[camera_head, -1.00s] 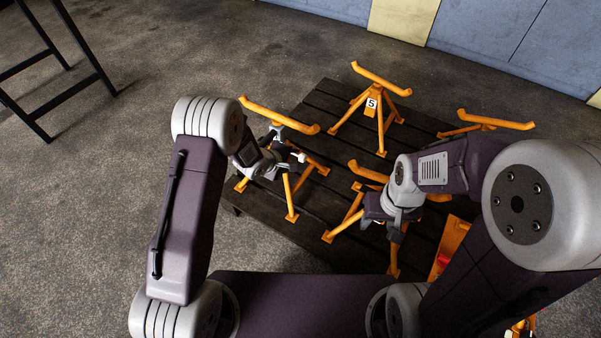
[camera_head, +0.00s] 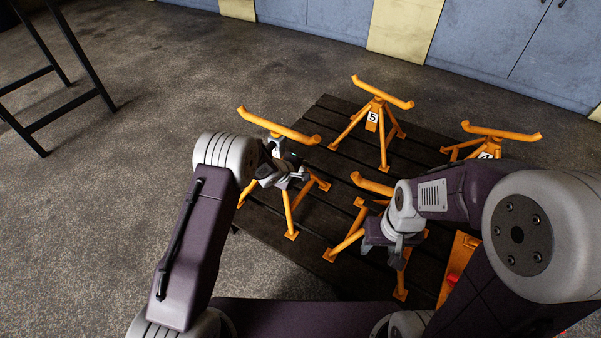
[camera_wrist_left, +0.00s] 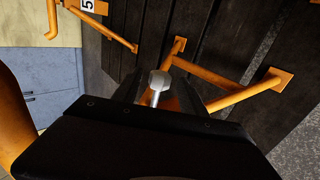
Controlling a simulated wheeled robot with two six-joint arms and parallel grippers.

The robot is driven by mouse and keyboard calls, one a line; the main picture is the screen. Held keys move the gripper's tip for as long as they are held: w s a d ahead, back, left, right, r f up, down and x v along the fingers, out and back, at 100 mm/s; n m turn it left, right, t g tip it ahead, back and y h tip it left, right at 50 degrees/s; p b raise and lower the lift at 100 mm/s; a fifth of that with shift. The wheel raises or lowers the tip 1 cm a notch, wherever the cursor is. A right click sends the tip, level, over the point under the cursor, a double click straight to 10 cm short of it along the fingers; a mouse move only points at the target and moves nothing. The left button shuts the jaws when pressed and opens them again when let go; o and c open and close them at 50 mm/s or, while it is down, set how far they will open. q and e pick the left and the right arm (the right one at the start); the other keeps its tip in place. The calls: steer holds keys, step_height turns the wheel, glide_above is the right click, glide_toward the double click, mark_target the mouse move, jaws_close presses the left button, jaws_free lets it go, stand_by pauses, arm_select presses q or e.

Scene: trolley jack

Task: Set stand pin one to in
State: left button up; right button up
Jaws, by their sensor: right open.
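The left orange stand (camera_head: 278,126) is on the dark slatted platform, its number hidden. My left gripper (camera_head: 291,178) is at this stand's upper part, below its top bar. In the left wrist view, a pale metal pin (camera_wrist_left: 158,84) with a faceted head shows between the dark fingers of my left gripper (camera_wrist_left: 157,94). Orange stand parts show behind it. I cannot tell whether the fingers touch the pin or how far it is inserted. My right gripper (camera_head: 390,243) is open by the front middle stand (camera_head: 345,240), which the right arm partly hides.
The stand marked 5 (camera_head: 381,110) is at the back, and another stand (camera_head: 492,134) is at the right. The slatted platform (camera_head: 330,120) bears the stands. A black-legged frame (camera_head: 78,50) is at the far left. Blue cabinets (camera_head: 500,45) line the back. Open floor lies left.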

arm_select(q)
jaws_close()
stand_by(1.2)
